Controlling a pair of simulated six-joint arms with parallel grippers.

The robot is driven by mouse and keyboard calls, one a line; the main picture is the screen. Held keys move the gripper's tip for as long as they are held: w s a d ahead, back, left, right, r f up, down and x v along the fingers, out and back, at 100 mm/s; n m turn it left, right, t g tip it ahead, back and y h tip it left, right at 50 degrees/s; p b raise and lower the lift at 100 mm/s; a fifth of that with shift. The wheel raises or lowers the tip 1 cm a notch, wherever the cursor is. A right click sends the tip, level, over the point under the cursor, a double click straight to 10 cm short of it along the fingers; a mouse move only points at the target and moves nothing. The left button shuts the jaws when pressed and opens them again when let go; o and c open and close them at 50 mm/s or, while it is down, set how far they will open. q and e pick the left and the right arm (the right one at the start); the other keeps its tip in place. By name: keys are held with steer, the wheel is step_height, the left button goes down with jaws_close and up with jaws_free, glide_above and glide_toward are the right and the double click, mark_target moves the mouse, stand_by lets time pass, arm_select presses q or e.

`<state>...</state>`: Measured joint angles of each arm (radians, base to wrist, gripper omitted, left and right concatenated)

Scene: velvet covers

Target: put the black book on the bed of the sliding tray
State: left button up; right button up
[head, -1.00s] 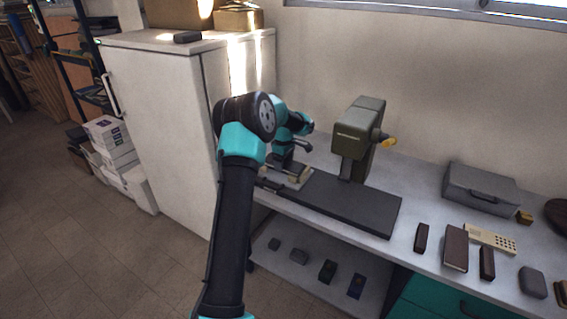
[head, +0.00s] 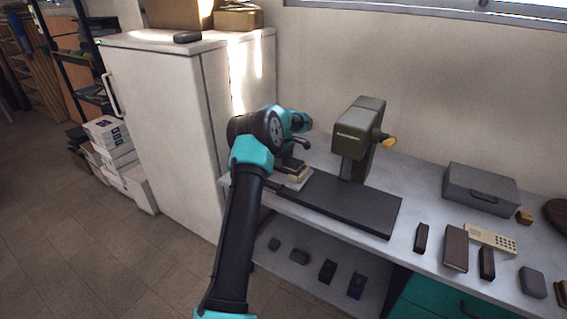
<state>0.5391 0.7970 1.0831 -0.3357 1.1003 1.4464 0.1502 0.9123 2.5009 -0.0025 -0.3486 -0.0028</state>
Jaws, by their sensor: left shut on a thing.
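My left arm reaches in from below, and its gripper (head: 291,170) is at the left end of the machine. It is shut on a dark flat thing, which looks like the black book (head: 288,162); the wrist hides much of it. Just under it is a pale block with a light grey plate, which looks like the sliding tray (head: 299,179), at the left end of the long dark base (head: 340,203). I cannot tell whether book and tray touch. My right gripper is not in view.
A grey-green machine head (head: 358,138) with a yellow-tipped knob rises over the base. On the bench to the right are a grey case (head: 481,189), a brown book (head: 455,248), a beige keypad (head: 491,239) and small dark blocks. A white cabinet (head: 160,120) stands left.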

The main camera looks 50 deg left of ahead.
arm_select(q)
steer(key=shift+f, duration=1)
steer(key=shift+f, duration=0.2)
steer(key=o, duration=1)
steer(key=shift+r, duration=0.15)
step_height(320, 180, up, 12)
